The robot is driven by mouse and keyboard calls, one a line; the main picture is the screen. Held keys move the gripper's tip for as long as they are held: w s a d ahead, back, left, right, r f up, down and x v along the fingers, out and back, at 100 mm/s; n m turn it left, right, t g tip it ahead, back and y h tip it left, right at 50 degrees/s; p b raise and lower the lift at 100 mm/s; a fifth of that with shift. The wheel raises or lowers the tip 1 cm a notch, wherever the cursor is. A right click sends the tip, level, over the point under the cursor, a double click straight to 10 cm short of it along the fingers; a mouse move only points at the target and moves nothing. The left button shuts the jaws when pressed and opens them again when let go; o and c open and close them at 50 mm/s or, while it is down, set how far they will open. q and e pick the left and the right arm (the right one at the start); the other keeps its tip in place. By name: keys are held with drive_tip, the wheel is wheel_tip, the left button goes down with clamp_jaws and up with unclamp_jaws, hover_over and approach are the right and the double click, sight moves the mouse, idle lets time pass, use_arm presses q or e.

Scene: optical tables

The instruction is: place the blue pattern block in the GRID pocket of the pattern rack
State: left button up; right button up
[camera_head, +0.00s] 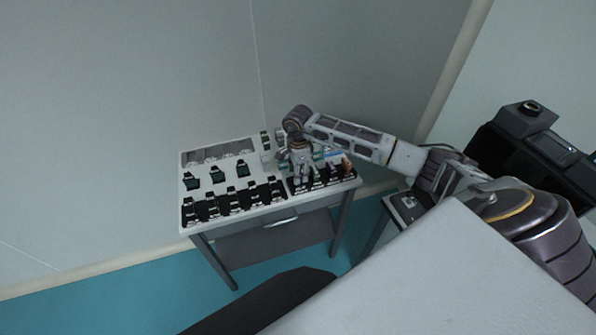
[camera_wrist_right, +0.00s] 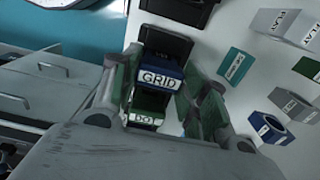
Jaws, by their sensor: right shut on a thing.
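The blue pattern block (camera_wrist_right: 160,72) with a white GRID label is between the fingers of my right gripper (camera_wrist_right: 158,88) in the right wrist view. The gripper is shut on it. A green block (camera_wrist_right: 147,104) with a partly hidden DOT label shows just below it in that view. In the head view my right gripper (camera_head: 302,178) points down over the black pattern rack (camera_head: 322,184) at the table's front right. The gripper hides part of the rack there. I cannot tell whether the blue block touches a pocket. My left gripper is not in view.
The white table (camera_head: 205,165) holds a row of black holders (camera_head: 232,200) along its front, left of the rack. Grey blocks (camera_wrist_right: 290,104), a teal block (camera_wrist_right: 236,66) and another blue block (camera_wrist_right: 270,127) lie right of the gripper in the wrist view.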

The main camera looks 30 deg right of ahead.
drive_tip(key=shift+f, duration=0.15)
drive_tip(key=o, duration=1.1)
drive_tip(key=shift+c, duration=0.2)
wheel_tip(320, 180, up, 12)
drive_tip(key=b, duration=0.2)
idle(0.6)
